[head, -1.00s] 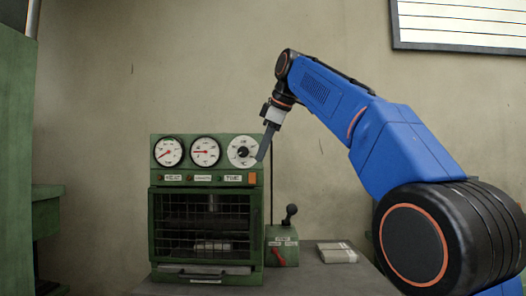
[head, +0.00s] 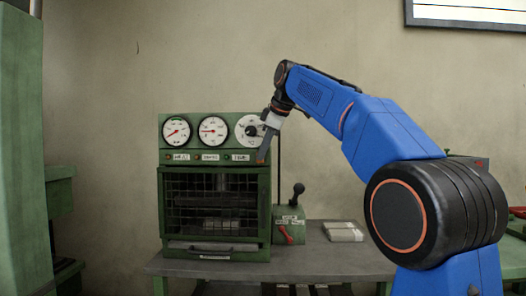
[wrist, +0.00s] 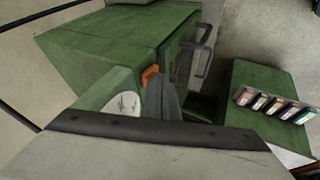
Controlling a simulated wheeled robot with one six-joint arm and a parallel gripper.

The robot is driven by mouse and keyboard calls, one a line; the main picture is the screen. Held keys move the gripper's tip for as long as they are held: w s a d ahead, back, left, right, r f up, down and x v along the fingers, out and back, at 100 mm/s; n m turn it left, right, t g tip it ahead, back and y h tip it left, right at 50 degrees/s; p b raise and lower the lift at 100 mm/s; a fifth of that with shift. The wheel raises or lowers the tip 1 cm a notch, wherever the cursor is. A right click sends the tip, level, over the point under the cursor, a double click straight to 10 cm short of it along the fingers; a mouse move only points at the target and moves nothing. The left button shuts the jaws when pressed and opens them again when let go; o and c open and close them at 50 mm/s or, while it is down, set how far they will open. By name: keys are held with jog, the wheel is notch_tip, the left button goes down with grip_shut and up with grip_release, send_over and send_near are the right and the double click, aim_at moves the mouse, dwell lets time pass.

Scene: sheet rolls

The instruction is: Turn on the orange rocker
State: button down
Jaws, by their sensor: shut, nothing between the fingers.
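The orange rocker (head: 260,162) is on the front panel of a green oven-like machine (head: 165,152), at the right end of the row below the gauges. My gripper (head: 264,155) is shut and empty, pointing down in front of the panel's right side, its tips at the rocker and partly covering it. In the wrist view the rocker (wrist: 150,75) stands out from the green panel just beside the fingertips of my gripper (wrist: 165,85). I cannot tell whether they touch, or which way the rocker is tipped.
Below is a barred door with a handle (head: 212,247). A small green box with a black-knobbed lever and red handle (head: 286,233) stands to the right, beside pale blocks (head: 343,231) on the grey table (head: 325,262).

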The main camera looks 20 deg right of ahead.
jog(key=shift+f, duration=0.1)
dwell(0.3)
jog(key=shift+w+f+t, duration=0.15)
jog(key=shift+f+t, duration=0.05)
jog(key=shift+t, duration=0.8)
jog(key=shift+r, duration=0.1)
jog(key=shift+w+d+r, duration=0.1)
jog(key=shift+r, duration=0.7)
